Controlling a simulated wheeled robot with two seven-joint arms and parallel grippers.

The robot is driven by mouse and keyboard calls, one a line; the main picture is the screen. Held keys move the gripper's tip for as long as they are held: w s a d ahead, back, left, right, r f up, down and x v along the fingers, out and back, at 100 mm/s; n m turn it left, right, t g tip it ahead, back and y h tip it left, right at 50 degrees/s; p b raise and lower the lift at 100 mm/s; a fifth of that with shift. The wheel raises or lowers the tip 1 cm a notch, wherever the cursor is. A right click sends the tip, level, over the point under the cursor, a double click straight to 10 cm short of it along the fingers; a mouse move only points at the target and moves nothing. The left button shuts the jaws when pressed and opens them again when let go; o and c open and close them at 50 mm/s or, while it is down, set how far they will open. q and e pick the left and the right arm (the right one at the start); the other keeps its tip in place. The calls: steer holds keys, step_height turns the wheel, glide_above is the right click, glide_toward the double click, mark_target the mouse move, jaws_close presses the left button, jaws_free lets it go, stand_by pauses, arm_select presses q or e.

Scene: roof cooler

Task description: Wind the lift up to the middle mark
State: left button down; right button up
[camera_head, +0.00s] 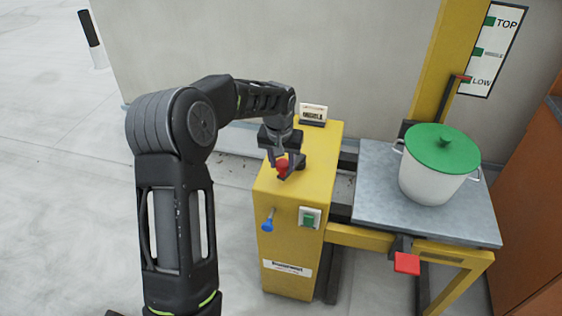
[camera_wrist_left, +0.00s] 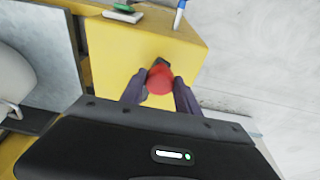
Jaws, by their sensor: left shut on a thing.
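My left gripper (camera_head: 283,170) is over the top of the yellow winch cabinet (camera_head: 284,212), shut on a red knob (camera_head: 282,165). In the left wrist view the knob (camera_wrist_left: 160,79) sits between the two fingertips, above a dark crank arm. The lift platform (camera_head: 385,205) is a grey metal plate to the right, bearing a white pot with a green lid (camera_head: 442,148). The mark board (camera_head: 493,45) on the wall reads TOP, MIDDLE and LOW. A red pointer (camera_head: 462,77) on the yellow mast is beside the LOW mark. My right gripper is out of view.
The cabinet front has a blue-handled lever (camera_head: 268,222) and a green switch (camera_head: 309,220). A small sign (camera_head: 313,113) stands at the cabinet's back. A red pedal-like plate (camera_head: 407,263) is under the platform's front edge.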

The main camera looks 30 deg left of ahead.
arm_select(q)
steer(key=shift+d+f, duration=0.1)
steer(key=shift+d, duration=1)
steer(key=shift+w+d, duration=0.1)
steer(key=shift+d, duration=0.35)
steer(key=shift+w+d, duration=0.15)
steer(key=shift+d, duration=0.4)
steer(key=shift+w+d, duration=0.3)
steer(key=shift+d, duration=0.25)
steer(key=shift+w+d, duration=0.2)
steer(key=shift+d, duration=0.25)
